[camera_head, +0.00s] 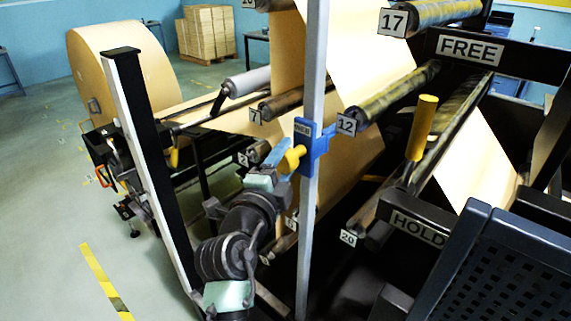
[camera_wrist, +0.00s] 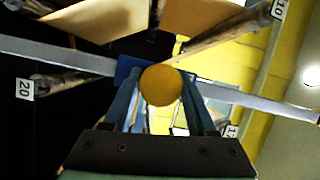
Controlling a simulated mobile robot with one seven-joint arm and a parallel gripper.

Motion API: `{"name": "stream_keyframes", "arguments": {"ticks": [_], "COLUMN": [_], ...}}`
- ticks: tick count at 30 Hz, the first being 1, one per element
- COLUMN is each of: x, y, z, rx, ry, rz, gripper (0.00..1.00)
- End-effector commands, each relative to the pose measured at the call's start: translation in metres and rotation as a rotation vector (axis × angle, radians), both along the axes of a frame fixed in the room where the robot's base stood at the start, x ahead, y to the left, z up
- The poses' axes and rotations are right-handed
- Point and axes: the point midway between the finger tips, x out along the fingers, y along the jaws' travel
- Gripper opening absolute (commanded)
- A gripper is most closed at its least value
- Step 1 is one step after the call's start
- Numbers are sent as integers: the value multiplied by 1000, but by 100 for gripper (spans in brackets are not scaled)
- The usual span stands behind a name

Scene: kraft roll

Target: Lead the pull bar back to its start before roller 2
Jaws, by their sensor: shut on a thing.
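A long pale grey bar (camera_head: 309,200) stands nearly upright in front of the rollers in the head view. It crosses the wrist view slantwise (camera_wrist: 60,55). A blue block (camera_head: 312,143) sits around the bar and bears a yellow knob (camera_head: 293,158). In the wrist view the knob's round end (camera_wrist: 161,85) is between the fingers. My gripper (camera_head: 279,162) is shut on the knob, from its left side.
Kraft paper runs from a large roll (camera_head: 130,70) at left over several numbered rollers, among them 7 (camera_head: 280,105) and 12 (camera_head: 395,95). A black post (camera_head: 150,170) stands left of my arm. A yellow-handled lever (camera_head: 421,128) stands at right between the FREE and HOLD plates.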

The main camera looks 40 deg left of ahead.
Motion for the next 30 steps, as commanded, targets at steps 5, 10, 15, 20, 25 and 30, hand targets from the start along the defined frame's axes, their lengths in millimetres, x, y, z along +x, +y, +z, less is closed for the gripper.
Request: {"name": "stream_keyframes", "arguments": {"ticks": [5, 10, 15, 20, 25, 30], "x": [-2, -2, -1, -1, -1, -1], "y": [8, 23, 38, 49, 50, 50], "z": [11, 35, 58, 72, 74, 74], "rx": [4, 4, 4, 3, 2, 2], "ry": [-7, -8, -9, -7, -6, -6], "rz": [8, 10, 10, 9, 8, 8], "gripper": [0, 0, 0, 0, 0, 0]}}
